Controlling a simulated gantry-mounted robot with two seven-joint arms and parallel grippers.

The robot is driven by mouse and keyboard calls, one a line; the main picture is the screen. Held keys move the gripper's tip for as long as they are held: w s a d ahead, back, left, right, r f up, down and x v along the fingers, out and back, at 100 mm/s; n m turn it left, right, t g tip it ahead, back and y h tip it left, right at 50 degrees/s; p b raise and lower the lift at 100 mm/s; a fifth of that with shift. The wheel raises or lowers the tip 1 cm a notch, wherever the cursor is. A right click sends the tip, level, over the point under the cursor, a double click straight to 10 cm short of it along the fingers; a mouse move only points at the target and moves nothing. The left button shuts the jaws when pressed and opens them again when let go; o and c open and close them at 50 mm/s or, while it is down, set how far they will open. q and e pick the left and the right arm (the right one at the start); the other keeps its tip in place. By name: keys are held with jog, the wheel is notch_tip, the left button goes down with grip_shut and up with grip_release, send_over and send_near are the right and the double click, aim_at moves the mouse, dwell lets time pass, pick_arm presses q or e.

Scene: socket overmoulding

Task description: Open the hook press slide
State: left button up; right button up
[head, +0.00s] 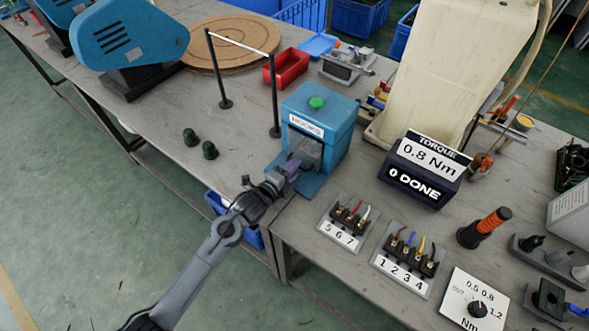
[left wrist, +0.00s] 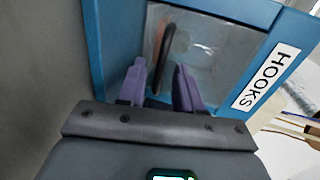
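The hook press is a blue box labelled HOOKS with a green button on top; its blue housing (head: 335,122) stands at the table's front edge in the head view. Its clear front slide (left wrist: 215,48) fills the upper middle of the left wrist view and looks closed. A dark upright bar handle (left wrist: 169,38) is on the slide. My left gripper (head: 291,169) is at the front of the press. In the left wrist view its purple fingers (left wrist: 160,70) are apart, with the bar between them and gaps showing on both sides. My right gripper is out of view.
A torque display (head: 424,170) reading 0.8 Nm stands right of the press. Numbered terminal trays (head: 332,232) lie in front of it. Two dark green knobs (head: 209,150) and a black post frame (head: 274,95) stand to the left. The front edge beside the press is clear.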

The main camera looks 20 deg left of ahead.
pick_arm(q)
jog(key=shift+w+d+f, duration=0.1)
jog(key=shift+w, duration=0.3)
grip_shut()
dwell(1.3)
